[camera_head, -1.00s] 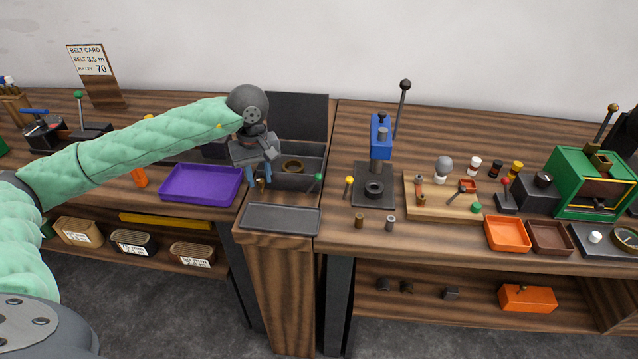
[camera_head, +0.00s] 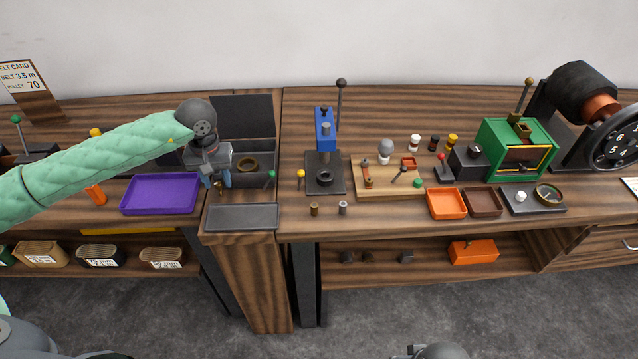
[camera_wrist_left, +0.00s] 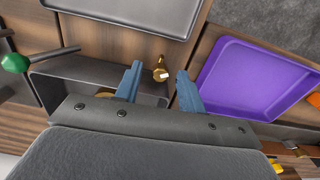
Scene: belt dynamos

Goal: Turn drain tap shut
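The small brass drain tap (camera_head: 219,188) sits at the left front of the dark grey trough (camera_head: 262,152). In the left wrist view the tap (camera_wrist_left: 160,73), with a pale mark on it, shows in the gap between my blue fingers. My left gripper (camera_head: 221,182) is open and points down at the tap, one finger on either side. I see space between the tap and both fingers; whether the tips reach down to its height is unclear. A grey wrist part of my right arm shows at the bottom edge of the head view; its fingers cannot be made out.
A purple tray (camera_head: 160,194) lies left of the tap, and a flat grey tray (camera_head: 242,217) in front of the trough. A green-knobbed lever (camera_head: 271,175) stands at the trough's right end. A blue press (camera_head: 325,130) stands farther right. The trough's raised lid (camera_head: 243,115) is behind.

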